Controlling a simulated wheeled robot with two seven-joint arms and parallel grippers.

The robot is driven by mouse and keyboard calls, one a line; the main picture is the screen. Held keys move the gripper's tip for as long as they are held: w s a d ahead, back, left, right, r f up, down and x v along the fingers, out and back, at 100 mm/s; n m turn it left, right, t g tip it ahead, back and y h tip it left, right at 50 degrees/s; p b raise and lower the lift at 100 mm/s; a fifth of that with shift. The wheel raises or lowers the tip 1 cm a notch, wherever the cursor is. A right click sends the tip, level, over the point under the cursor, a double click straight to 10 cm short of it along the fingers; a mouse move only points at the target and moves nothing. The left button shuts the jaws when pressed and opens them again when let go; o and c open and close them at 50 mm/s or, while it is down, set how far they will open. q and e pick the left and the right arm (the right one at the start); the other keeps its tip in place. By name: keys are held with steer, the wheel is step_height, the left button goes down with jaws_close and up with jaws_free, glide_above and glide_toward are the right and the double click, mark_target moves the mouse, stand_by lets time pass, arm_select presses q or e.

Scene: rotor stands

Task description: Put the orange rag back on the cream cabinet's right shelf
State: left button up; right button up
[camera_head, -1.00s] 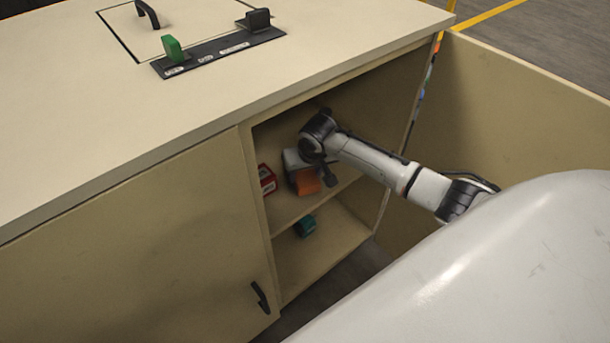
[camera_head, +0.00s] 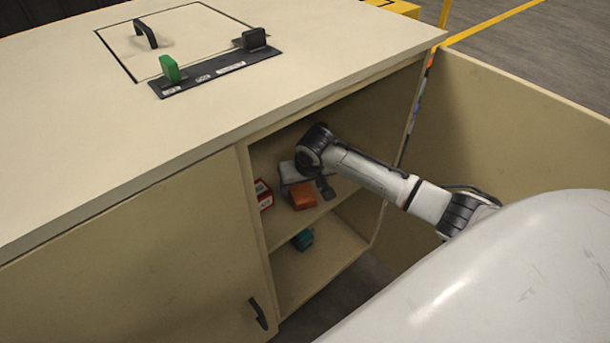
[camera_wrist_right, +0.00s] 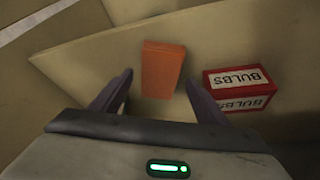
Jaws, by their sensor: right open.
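The orange rag (camera_head: 302,196), a folded block, rests on the upper shelf (camera_head: 281,222) of the cream cabinet's (camera_head: 150,230) open right compartment. It also shows in the right wrist view (camera_wrist_right: 162,68), just beyond and between the fingertips. My right gripper (camera_wrist_right: 160,88) is open, with one finger on each side of the rag's near end and a gap to both. In the head view my right gripper (camera_head: 307,186) is inside the compartment, just behind and above the rag, partly hidden by its own wrist. My left gripper is not in view.
A red and white bulbs box (camera_head: 264,195) stands left of the rag on the same shelf; it also shows in the wrist view (camera_wrist_right: 240,88). A teal object (camera_head: 303,239) lies on the lower shelf. An open door (camera_head: 510,130) stands at the right.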

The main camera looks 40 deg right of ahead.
steer(key=p+v, duration=0.2)
steer(key=v, duration=0.8)
steer(key=shift+p, duration=0.3)
